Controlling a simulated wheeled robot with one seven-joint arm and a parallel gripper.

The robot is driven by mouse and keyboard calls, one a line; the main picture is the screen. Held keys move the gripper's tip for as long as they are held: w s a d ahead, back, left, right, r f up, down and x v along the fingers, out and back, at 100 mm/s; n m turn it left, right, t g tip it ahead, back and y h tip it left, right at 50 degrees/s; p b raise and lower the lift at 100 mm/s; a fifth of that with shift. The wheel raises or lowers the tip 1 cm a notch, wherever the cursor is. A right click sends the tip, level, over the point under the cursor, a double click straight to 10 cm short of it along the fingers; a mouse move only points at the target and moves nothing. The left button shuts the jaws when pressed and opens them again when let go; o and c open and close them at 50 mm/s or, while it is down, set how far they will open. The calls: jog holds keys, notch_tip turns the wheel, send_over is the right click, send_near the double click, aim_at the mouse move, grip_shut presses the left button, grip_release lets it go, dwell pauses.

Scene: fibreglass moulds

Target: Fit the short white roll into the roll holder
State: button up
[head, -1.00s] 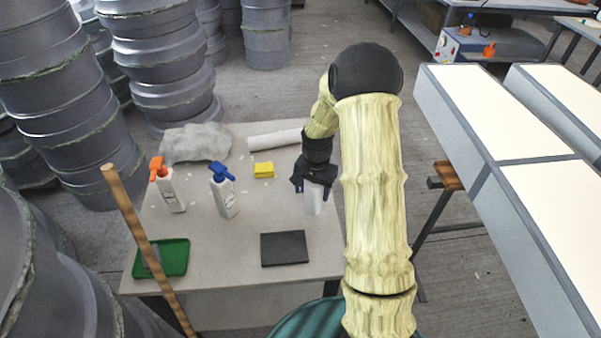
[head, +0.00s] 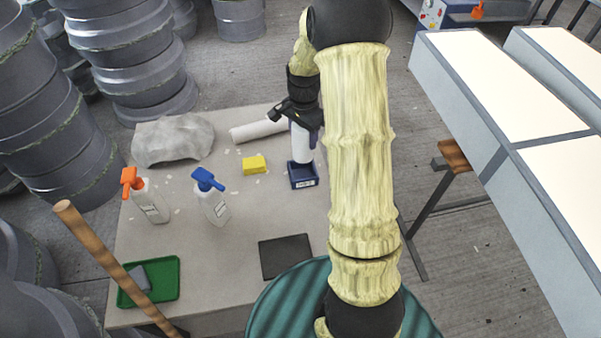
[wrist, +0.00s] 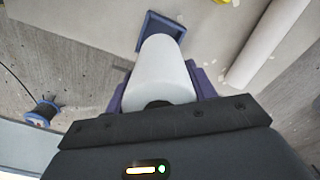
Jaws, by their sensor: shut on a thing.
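The short white roll (head: 301,146) stands upright in my gripper (head: 300,130), which is shut on it. In the wrist view the roll (wrist: 161,75) sits between the purple fingers and points away from the camera. The roll holder (head: 303,182) is a dark blue square box with a white label on its front, near the table's right edge. The roll is above the holder in the head view, its lower end at the holder's far part. In the wrist view the holder (wrist: 151,25) shows beyond the roll's far end. Whether the roll touches or enters it, I cannot tell.
A yellow sponge (head: 254,165), a blue-topped bottle (head: 212,197) and an orange-topped bottle (head: 148,198) stand to the left. A dark mat (head: 286,256) and a green tray (head: 169,284) lie in front.

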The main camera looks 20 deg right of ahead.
aim_at(303, 158)
jog(key=shift+f, duration=3.1)
jog(key=shift+f+p, duration=0.45)
jog(key=shift+f, duration=1.4)
jog(key=shift+f, duration=0.2)
jog(key=o, duration=1.1)
